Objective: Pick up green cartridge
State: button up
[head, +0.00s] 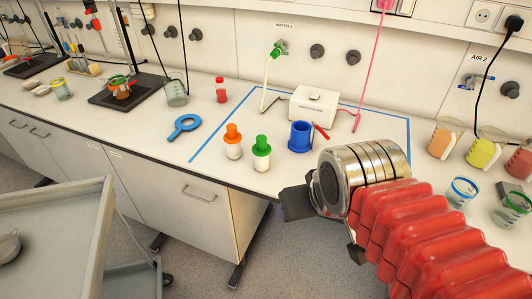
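The green cartridge (261,152), a small white body with a green top, stands upright on the white bench near its front edge. My gripper (322,228) is to the right of it and nearer the camera, apart from it, in front of the bench edge. Its two dark fingers are spread wide apart, with nothing visible between them. The metal wrist and red bellows of my arm fill the lower right.
An orange-topped cartridge (233,141) stands just left of the green one. A blue cup (300,137) with a red-handled tool is close on the right. A blue ring-shaped tool (184,126) lies to the left. A grey cart (60,225) stands at the lower left.

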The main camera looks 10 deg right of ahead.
aim_at(262, 150)
jog(key=u, duration=0.15)
jog(key=i, duration=0.65)
jog(key=u, duration=1.05)
